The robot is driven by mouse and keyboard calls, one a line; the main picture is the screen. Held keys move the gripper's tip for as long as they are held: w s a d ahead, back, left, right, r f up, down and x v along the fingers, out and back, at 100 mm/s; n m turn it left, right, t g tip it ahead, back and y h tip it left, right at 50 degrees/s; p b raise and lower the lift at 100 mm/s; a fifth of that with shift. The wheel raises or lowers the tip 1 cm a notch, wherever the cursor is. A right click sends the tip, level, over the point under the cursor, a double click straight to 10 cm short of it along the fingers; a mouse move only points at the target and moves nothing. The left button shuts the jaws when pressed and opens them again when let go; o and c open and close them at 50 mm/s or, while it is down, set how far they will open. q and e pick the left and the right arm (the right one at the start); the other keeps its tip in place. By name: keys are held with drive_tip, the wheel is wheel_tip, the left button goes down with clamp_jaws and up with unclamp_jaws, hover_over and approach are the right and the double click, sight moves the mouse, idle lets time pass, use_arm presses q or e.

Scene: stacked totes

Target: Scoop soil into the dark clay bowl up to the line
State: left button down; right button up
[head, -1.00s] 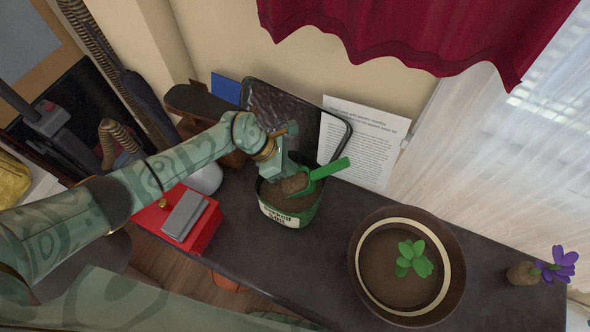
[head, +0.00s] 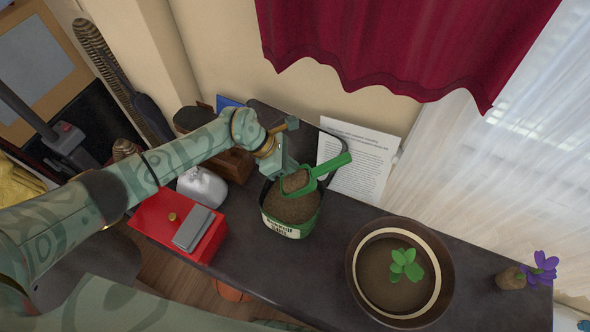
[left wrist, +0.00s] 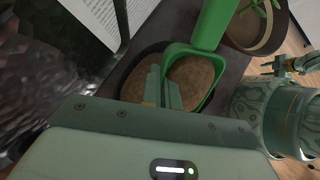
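The dark clay bowl (head: 355,290) stands on the dark table at right in the head view. It has a pale ring line inside, holds soil below that line and a green seedling (head: 403,265). Its edge shows top right in the left wrist view (left wrist: 278,38). The soil tub (head: 285,229), green with a white label, stands left of it. My left gripper (head: 290,174) is shut on the side of the green scoop (head: 335,168), which also shows in the left wrist view (left wrist: 214,25). The scoop holds soil above the tub.
A red box (head: 160,213) with a grey lid piece sits left of the tub. A black tray and a printed sheet (head: 355,160) lean at the wall behind. A purple flower (head: 540,268) lies right of the bowl. Bare table separates tub and bowl.

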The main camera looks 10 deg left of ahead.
use_arm(q)
drive_tip(key=g+y+p, duration=0.1)
drive_tip(key=y, duration=0.2)
drive_tip(key=y+p, duration=0.1)
drive_tip(key=y, duration=0.2)
drive_tip(key=shift+g, duration=0.4)
drive_tip(key=shift+n, duration=0.3)
